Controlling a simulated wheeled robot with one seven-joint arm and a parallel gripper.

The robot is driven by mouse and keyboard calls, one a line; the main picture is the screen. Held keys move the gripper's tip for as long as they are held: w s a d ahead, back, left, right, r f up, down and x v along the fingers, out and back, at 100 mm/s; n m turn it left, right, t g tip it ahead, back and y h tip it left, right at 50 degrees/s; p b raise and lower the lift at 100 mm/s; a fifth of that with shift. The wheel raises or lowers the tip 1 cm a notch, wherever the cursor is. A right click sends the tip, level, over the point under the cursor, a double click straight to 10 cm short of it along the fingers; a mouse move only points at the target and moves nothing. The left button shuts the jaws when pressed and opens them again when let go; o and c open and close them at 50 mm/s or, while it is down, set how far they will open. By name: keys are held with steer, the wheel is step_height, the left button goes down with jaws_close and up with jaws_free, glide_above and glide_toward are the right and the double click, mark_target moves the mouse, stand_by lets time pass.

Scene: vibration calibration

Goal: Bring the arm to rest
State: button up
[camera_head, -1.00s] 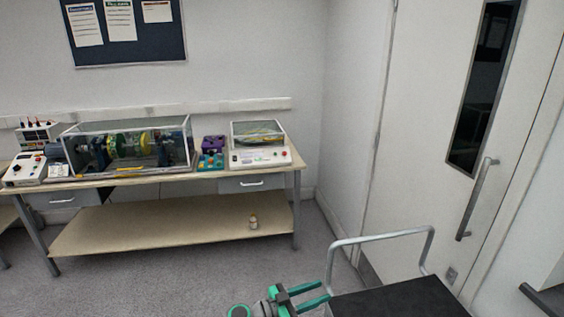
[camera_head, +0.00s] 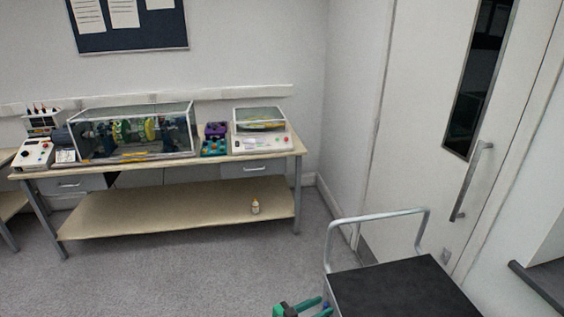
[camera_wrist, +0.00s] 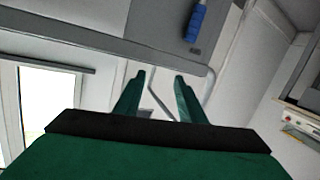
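My gripper (camera_head: 321,306) is at the bottom edge of the head view, mostly cut off. Its green fingers are close beside the left edge of a black-topped trolley (camera_head: 400,292). In the wrist view the two fingers of my gripper (camera_wrist: 160,78) stand apart with nothing between them. A metal rail shows behind them there. The rest of my arm is out of the head view.
A workbench (camera_head: 230,162) with a clear-covered machine (camera_head: 135,135) and instruments stands at the back. A small bottle (camera_head: 255,207) is on its lower shelf. A door (camera_head: 420,110) is at right. The grey floor (camera_head: 180,270) is clear at front left.

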steer(key=s+a+f+n+t+y, duration=0.1)
steer(key=s+a+f+n+y, duration=0.2)
steer(key=s+f, duration=0.55)
steer(key=s+a+f+n+t+y, duration=0.1)
steer(key=s+f+n+y, duration=0.25)
steer(key=s+f, duration=0.45)
steer(key=s+a+r+n+t+y, duration=0.1)
steer(key=s+a+y, duration=0.1)
steer(key=s, duration=0.5)
steer(key=s+a+r+n+y, duration=0.2)
steer(key=s+a+y, duration=0.1)
steer(key=s, duration=0.4)
steer(key=s+a+r+t+y, duration=0.1)
steer(key=s+r+t, duration=0.1)
steer(key=s+r, duration=0.6)
steer(key=s+a+r+t+y, duration=0.1)
steer(key=s+a+r+t, duration=0.1)
steer(key=s+r, duration=0.7)
step_height(320, 180, up, 7)
steer(key=shift+a+f, duration=0.15)
steer(key=shift+f, duration=0.05)
steer(key=shift+w+n, duration=0.1)
steer(key=shift+n, duration=0.15)
